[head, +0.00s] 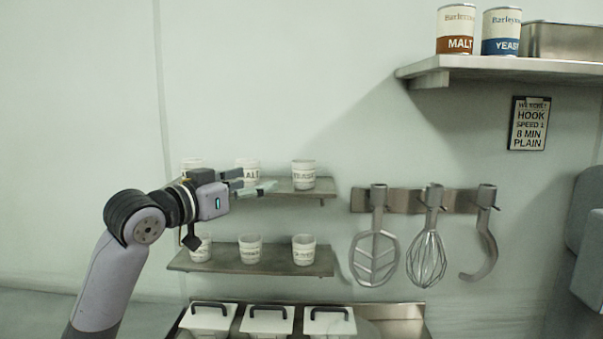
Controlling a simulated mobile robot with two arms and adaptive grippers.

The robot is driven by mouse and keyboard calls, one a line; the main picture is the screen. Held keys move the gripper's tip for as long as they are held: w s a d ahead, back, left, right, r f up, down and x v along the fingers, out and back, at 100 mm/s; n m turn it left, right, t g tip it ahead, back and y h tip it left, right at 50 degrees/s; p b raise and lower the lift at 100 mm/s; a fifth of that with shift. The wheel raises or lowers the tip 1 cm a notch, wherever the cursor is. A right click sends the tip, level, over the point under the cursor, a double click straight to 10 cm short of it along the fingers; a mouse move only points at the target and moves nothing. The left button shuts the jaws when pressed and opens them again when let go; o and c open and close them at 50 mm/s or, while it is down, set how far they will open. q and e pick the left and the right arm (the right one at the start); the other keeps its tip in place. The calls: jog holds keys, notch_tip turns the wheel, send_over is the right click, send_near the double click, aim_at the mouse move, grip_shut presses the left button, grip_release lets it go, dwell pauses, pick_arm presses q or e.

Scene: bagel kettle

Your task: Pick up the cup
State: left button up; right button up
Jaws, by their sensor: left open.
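Several small white labelled cups stand upright on two wall shelves. On the upper shelf, the YEAST cup (303,174) is at the right, the MALT cup (248,169) is in the middle, and a left cup (191,165) is partly hidden by my arm. The lower shelf has a left cup (202,249), partly covered, a middle cup (250,248) and a right cup (304,250). My left gripper (257,182) is open and empty, pointing right, in front of the upper shelf by the MALT cup's lower part. I cannot tell its depth from the cup. My right gripper is not in view.
The upper shelf (322,189) and lower shelf (322,265) are narrow. Lidded bins (268,321) stand below. A rack (400,201) with a paddle, whisk (427,257) and hook hangs to the right. A high shelf (520,68) holds two cans and a metal pan.

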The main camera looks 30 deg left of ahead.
pick_arm(q)
jog(key=w+p, duration=0.1)
jog(key=w, duration=0.1)
jog(key=p, duration=0.3)
send_near(297, 166)
jog(key=w, duration=0.4)
jog(key=w+p, duration=0.1)
jog(key=w, duration=0.2)
jog(key=shift+w+a+f+p, duration=0.1)
jog(key=shift+a+f+p, duration=0.05)
jog(key=shift+f+p, duration=0.15)
jog(key=shift+w, duration=0.4)
jog(key=shift+w+r+p, duration=0.2)
jog(key=shift+w+p, duration=0.05)
jog(key=shift+p, duration=0.25)
jog(key=w+p, duration=0.1)
jog(key=w, duration=0.2)
jog(key=w+p, duration=0.1)
jog(key=shift+w+d+r+p, duration=0.1)
jog(key=shift+w+d+p, duration=0.05)
jog(key=shift+d+p, duration=0.15)
jog(key=shift+w, duration=0.15)
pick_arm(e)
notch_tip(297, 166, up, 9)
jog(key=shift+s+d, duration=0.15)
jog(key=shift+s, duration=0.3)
pick_arm(q)
jog(key=shift+c, duration=0.3)
